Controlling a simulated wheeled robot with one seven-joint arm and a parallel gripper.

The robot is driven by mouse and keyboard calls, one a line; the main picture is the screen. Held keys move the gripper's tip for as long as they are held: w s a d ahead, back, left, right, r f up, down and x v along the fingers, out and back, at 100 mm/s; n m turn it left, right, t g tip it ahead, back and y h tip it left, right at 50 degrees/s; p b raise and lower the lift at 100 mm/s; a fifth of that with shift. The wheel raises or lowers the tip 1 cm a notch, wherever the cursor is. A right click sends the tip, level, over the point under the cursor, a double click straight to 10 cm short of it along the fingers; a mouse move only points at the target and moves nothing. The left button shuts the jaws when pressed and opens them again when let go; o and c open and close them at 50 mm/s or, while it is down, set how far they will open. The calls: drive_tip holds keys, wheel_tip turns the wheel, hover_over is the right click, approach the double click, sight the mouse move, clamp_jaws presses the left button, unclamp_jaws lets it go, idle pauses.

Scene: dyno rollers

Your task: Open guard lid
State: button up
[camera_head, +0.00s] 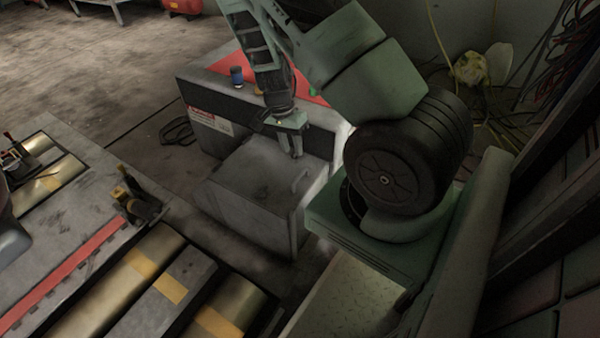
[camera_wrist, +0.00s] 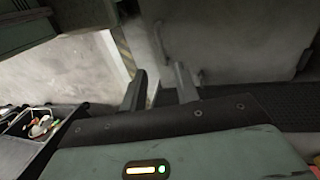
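The guard lid (camera_head: 250,185) is a worn grey metal box-shaped cover in front of a low cabinet, and it looks closed. A small curved handle (camera_head: 301,180) stands at its right side. My gripper (camera_head: 295,150) hangs just above and behind the handle, apart from it. In the wrist view my gripper (camera_wrist: 160,88) has its two dark fingers spread with nothing between them. The grey lid (camera_wrist: 240,45) fills the upper right there, and the handle (camera_wrist: 162,38) shows as a thin bar beyond the fingers.
The cabinet (camera_head: 215,125) has a red top with a blue spool (camera_head: 237,76) on it. Metal rollers (camera_head: 140,275) with yellow bands lie at lower left. A black cable (camera_head: 178,131) lies on the floor. Hanging cables (camera_head: 560,60) are at upper right.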

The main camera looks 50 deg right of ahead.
sight(300, 176)
drive_tip(key=f+b, duration=0.1)
drive_tip(key=f, duration=0.2)
drive_tip(key=s+f+b, duration=0.1)
drive_tip(key=f, duration=0.2)
drive_tip(key=s+f+b, duration=0.1)
drive_tip(key=f+b, duration=0.1)
drive_tip(key=f, duration=0.1)
drive_tip(key=shift+d+f, duration=0.1)
drive_tip(key=shift+f, duration=0.15)
clamp_jaws()
